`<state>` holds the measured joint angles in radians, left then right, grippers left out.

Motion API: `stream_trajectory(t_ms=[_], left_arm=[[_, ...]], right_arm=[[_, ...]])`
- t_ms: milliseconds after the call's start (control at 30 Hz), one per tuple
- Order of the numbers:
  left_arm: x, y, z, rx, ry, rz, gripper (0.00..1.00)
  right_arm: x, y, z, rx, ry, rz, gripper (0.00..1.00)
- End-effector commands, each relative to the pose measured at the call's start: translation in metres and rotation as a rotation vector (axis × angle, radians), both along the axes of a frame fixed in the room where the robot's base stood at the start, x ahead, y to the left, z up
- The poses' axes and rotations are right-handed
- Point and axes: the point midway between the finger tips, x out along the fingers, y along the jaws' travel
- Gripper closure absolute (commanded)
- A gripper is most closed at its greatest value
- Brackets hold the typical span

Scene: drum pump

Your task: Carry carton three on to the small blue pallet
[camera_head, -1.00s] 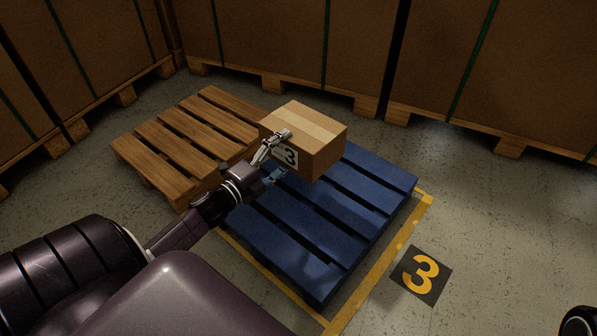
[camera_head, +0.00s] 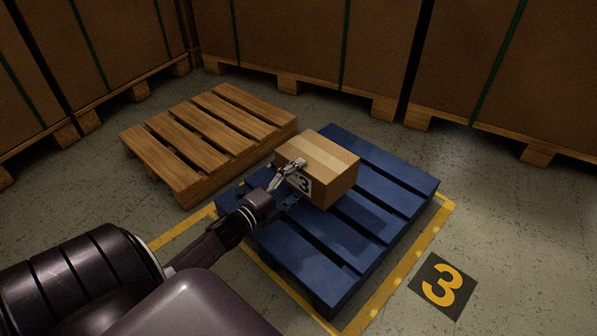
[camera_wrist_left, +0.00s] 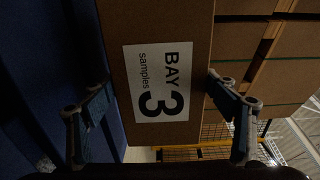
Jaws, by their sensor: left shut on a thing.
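Carton three (camera_head: 325,165) is a brown box with a tape strip and a white label with a 3. It is over the middle of the small blue pallet (camera_head: 315,260); I cannot tell whether its underside touches the slats. My left gripper (camera_head: 293,182) is shut on the carton's near side, one finger above and one low. In the left wrist view the carton (camera_wrist_left: 155,30) shows its label, "BAY 3 samples", between the two fingers (camera_wrist_left: 160,100), and the blue pallet (camera_wrist_left: 60,40) fills the left side. My right gripper is not in view.
An empty wooden pallet (camera_head: 205,140) stands behind and left of the blue one. Yellow floor lines (camera_head: 400,275) frame the blue pallet, with a floor sign 3 (camera_head: 443,284) to the right. Large strapped boxes (camera_head: 300,45) on pallets line the back. Floor at the right is clear.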

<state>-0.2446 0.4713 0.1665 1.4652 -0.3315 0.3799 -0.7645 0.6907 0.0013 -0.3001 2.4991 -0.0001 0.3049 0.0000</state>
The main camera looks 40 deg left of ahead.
Motion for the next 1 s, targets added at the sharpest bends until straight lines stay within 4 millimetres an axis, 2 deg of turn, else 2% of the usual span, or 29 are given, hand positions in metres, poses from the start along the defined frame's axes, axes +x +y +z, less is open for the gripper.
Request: stream_trajectory(t_ms=[100, 267, 567, 1000], left_arm=[[0.001, 0.000, -0.018, -0.002, -0.004, -0.001, 0.65], [0.001, 0.000, -0.036, -0.002, -0.004, 0.000, 0.65], [0.001, 0.000, -0.035, 0.000, -0.005, -0.001, 0.65], [0.001, 0.000, -0.048, 0.000, -0.004, -0.001, 0.65]], right_arm=[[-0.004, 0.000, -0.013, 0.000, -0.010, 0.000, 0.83], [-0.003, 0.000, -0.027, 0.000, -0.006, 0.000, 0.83], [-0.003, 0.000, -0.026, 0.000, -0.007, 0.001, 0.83], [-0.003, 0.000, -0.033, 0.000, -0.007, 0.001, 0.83]])
